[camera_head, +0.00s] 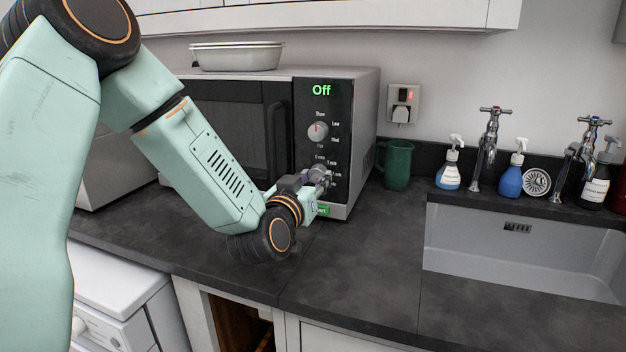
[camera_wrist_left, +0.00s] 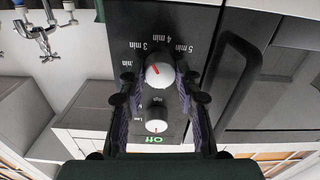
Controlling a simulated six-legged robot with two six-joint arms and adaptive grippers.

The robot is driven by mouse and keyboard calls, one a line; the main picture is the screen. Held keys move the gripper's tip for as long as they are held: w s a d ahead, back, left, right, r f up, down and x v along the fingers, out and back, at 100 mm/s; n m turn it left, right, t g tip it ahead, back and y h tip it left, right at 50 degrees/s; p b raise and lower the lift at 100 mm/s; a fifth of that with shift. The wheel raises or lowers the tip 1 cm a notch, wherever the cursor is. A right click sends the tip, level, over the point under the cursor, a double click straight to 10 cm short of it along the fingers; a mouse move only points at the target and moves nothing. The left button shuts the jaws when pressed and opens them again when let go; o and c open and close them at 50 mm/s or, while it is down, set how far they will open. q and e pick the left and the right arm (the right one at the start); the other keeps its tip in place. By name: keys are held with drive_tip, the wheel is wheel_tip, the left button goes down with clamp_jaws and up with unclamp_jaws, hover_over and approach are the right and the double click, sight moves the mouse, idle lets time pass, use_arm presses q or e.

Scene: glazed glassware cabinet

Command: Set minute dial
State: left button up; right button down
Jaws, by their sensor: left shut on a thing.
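The microwave (camera_head: 360,120) stands on the dark counter, its green display reading "Off". Its minute dial (camera_wrist_left: 158,72) is the lower knob on the control panel, pale with a red pointer, with minute marks around it. The wrist view shows the panel upside down. My left gripper (camera_head: 318,180) is at the minute dial and hides most of it in the head view. In the wrist view the fingers of my left gripper (camera_wrist_left: 159,80) are on either side of the dial, shut on it. The power dial (camera_head: 318,131) is above it. My right gripper is not in view.
A green mug (camera_head: 397,164) stands just right of the microwave, below a wall socket (camera_head: 402,103). A metal dish (camera_head: 237,56) sits on top. Soap bottles and taps line the back of the sink (camera_head: 520,250). The counter in front is clear.

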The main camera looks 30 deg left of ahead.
use_arm(q)
drive_tip(key=shift+n, duration=1.4)
drive_tip(key=o, duration=1.2)
drive_tip(key=shift+w, duration=0.1)
drive_tip(key=shift+c, duration=0.2)
drive_tip(key=v, duration=0.7)
drive_tip(key=shift+s, duration=0.25)
drive_tip(key=shift+s, duration=0.1)
drive_tip(key=shift+d+f, duration=0.1)
drive_tip(key=shift+d, duration=0.05)
